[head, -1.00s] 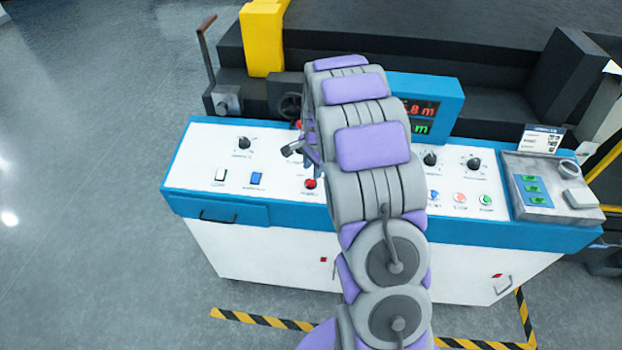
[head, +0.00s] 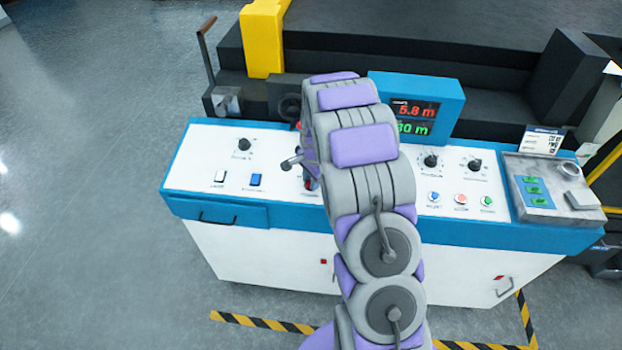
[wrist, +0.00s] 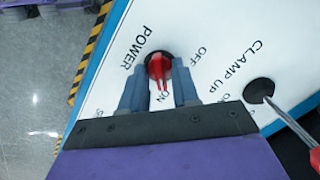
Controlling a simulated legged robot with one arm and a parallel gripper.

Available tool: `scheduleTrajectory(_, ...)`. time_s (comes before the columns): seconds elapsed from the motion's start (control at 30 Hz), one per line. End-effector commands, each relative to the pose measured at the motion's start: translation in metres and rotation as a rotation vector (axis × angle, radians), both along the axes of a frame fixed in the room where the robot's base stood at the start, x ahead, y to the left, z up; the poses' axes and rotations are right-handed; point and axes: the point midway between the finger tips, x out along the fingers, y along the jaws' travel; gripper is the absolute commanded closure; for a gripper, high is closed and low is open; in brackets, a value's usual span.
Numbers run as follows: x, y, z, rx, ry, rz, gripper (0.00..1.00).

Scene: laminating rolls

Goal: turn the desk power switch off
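The power switch (wrist: 158,68) is a red knob on a round black base in the wrist view, with POWER, OFF and ON printed around it. Its red pointer end lies towards the ON label. My gripper (wrist: 158,82) has its two blue-grey fingers on either side of the red knob, with white panel showing in the gaps beside it. The fingers look open around the knob; contact is not visible.
The CLAMP UP lever (wrist: 262,90) stands close to the right of my gripper in the wrist view. A white rocker (head: 220,178) and a blue rocker (head: 255,181) lie left on the desk. A blue display box (head: 452,104) stands behind my arm.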

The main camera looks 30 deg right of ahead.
Motion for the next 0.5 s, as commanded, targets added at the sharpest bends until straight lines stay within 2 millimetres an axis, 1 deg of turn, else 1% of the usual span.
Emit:
scheduleTrajectory(0.03, 0.0005, 0.0, 0.0003, -0.001, -0.001, 0.0, 0.91)
scheduleTrajectory(0.13, 0.0006, 0.0, 0.0002, -0.001, -0.001, 0.0, 1.0)
scheduleTrajectory(0.37, 0.001, 0.0, 0.0006, -0.003, -0.001, 0.016, 1.0)
scheduleTrajectory(0.5, 0.0016, 0.0001, 0.0014, -0.009, 0.003, 0.06, 1.0)
